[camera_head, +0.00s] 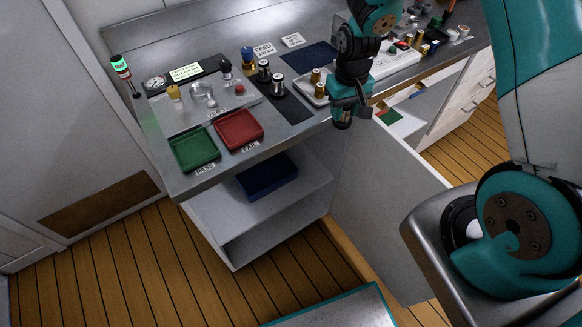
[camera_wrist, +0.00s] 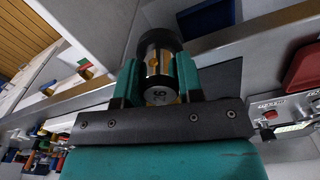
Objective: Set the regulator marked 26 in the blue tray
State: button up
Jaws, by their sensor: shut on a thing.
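In the head view my gripper (camera_head: 346,112) hangs beyond the counter's front edge, right of the lower shelves; the held regulator cannot be made out there. The blue tray (camera_head: 268,178) is dark blue and sits on a shelf under the counter, below and left of my gripper, apart from it. Whether anything lies in it is unclear.
The counter holds a green PASS tray (camera_head: 194,150), a red FAIL tray (camera_head: 239,130), and silver regulators (camera_head: 277,85) on a black mat. Brass parts (camera_head: 320,90) stand in a white tray beside my gripper. An open door panel (camera_head: 375,205) borders the shelves on the right.

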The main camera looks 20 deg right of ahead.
aim_at(266, 176)
jog(key=z, duration=0.15)
jog(key=k, duration=0.95)
jog(key=u, duration=0.55)
jog(key=i, duration=0.45)
